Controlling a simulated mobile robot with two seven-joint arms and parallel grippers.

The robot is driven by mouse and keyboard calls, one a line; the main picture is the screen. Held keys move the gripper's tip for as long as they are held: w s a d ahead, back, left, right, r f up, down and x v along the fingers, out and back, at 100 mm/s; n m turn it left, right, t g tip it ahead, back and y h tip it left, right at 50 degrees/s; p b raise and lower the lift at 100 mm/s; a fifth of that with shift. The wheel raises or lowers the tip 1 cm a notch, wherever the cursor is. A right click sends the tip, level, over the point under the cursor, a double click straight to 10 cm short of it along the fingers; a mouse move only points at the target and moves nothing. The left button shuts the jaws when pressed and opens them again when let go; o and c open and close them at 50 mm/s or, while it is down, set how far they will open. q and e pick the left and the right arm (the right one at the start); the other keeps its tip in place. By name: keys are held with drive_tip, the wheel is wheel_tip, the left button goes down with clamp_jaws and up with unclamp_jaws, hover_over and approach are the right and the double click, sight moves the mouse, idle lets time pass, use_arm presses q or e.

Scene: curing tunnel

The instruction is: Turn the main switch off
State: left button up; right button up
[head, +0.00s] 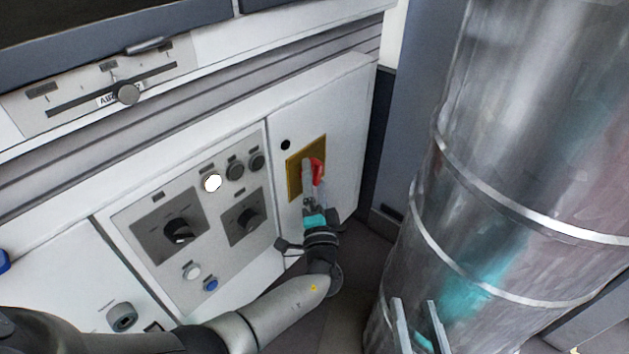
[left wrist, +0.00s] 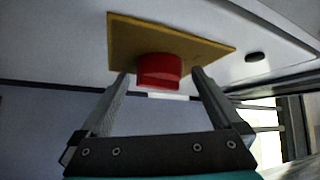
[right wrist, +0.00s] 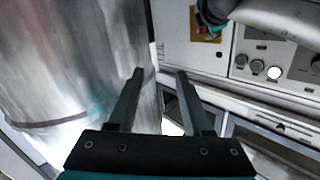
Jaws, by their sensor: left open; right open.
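The main switch is a red handle (head: 317,172) on a yellow plate (head: 293,178), on the right part of the white cabinet front. My left gripper (head: 312,190) is at the switch, and its fingers partly cover the plate in the head view. In the left wrist view the red handle (left wrist: 159,71) lies between the two open fingers (left wrist: 163,84), in front of the yellow plate (left wrist: 165,40). I cannot tell whether either finger touches it. My right gripper (head: 416,318) is open and empty, low beside the metal duct; it also shows in the right wrist view (right wrist: 158,80).
A large shiny metal duct (head: 540,130) stands at the right. Left of the switch is a grey panel (head: 215,260) with knobs, buttons and a lit white lamp (head: 212,183). A slider scale (head: 110,85) is at upper left. A dark gap lies between cabinet and duct.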

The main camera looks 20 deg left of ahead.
use_arm(q)
drive_tip(key=p+v, duration=0.2)
drive_tip(key=v, duration=1.3)
use_arm(e)
drive_tip(key=d+f+g, duration=0.1)
drive_tip(key=w+d+f+g+h, duration=0.1)
drive_tip(key=g, duration=0.1)
drive_tip(key=shift+d+f+n+g, duration=0.1)
drive_tip(key=shift+f+n+g, duration=0.05)
drive_tip(key=shift+n+g, duration=0.2)
use_arm(q)
drive_tip(key=shift+s+d, duration=0.1)
